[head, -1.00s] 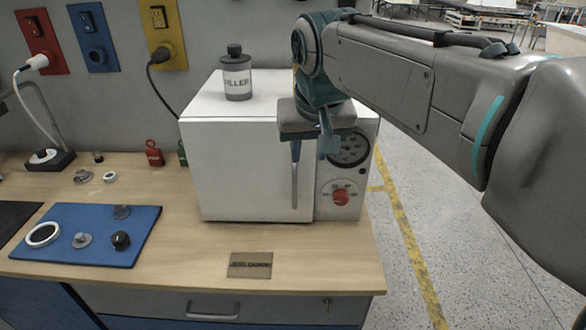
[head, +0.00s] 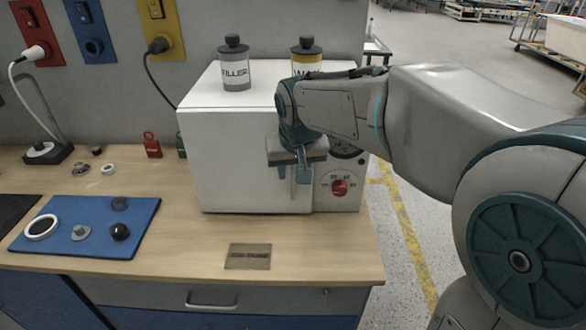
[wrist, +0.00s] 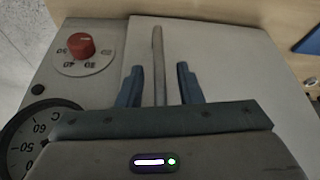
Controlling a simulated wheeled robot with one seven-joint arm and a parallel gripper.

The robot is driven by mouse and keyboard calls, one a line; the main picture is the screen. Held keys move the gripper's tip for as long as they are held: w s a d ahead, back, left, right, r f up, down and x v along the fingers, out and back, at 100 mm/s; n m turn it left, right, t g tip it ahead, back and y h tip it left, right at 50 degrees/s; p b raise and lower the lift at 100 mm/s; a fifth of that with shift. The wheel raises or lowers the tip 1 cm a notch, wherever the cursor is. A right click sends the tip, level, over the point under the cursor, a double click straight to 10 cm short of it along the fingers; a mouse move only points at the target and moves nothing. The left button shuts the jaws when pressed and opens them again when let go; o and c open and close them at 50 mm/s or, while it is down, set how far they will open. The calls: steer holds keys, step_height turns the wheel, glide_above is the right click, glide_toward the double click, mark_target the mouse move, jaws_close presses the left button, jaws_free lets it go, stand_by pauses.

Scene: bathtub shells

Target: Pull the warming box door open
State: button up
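The warming box (head: 235,150) is a white box on the wooden bench, with its door closed on the front face. Its vertical bar handle (wrist: 158,48) runs between the two blue fingers of my gripper (wrist: 160,68) in the wrist view. The fingers are open on either side of the bar, with a visible gap on both sides. In the head view my gripper (head: 293,172) is at the right part of the door and mostly hides the handle. The red knob (head: 340,187) and a partly hidden dial are on the panel right of the door.
A grey filler tin (head: 235,65) and a yellow-banded tin (head: 306,56) stand on the box. A blue mat (head: 70,245) with small parts lies left on the bench (head: 185,235). A small plate (head: 248,256) lies in front. The bench top before the door is otherwise clear.

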steer(key=shift+w+f, duration=0.1)
steer(key=shift+f, duration=0.1)
jaws_close()
